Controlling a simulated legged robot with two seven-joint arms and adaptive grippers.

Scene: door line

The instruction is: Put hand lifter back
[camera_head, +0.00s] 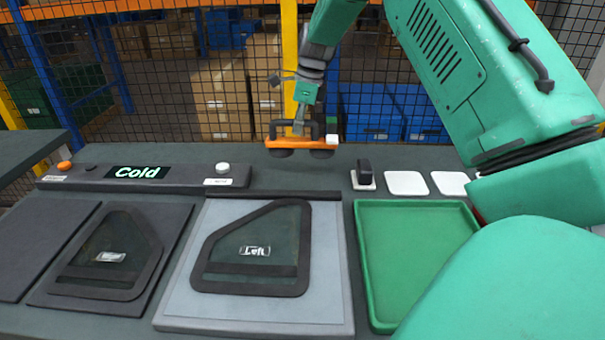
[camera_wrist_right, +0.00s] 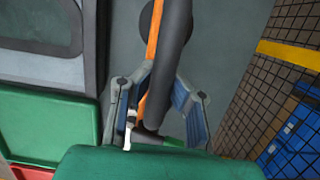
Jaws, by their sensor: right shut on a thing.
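The hand lifter (camera_head: 291,142) is an orange bar with a black handle on top and dark round suction cups below. My right gripper (camera_head: 299,128) is shut on its handle and holds it up beyond the grey work plate. In the right wrist view, the dark handle (camera_wrist_right: 174,55) lies between the fingers of my right gripper (camera_wrist_right: 160,100), with the orange bar and one dark cup beyond it. Whether the cups touch the table is hard to tell. My left gripper is not in view.
A window panel marked "Left" (camera_head: 252,272) lies on the grey plate (camera_head: 335,300); another panel (camera_head: 110,255) lies to the left. A control strip marked "Cold" (camera_head: 140,172) is behind them. A green tray (camera_head: 410,250), white pads (camera_head: 407,183) and a small black object (camera_head: 364,172) are right.

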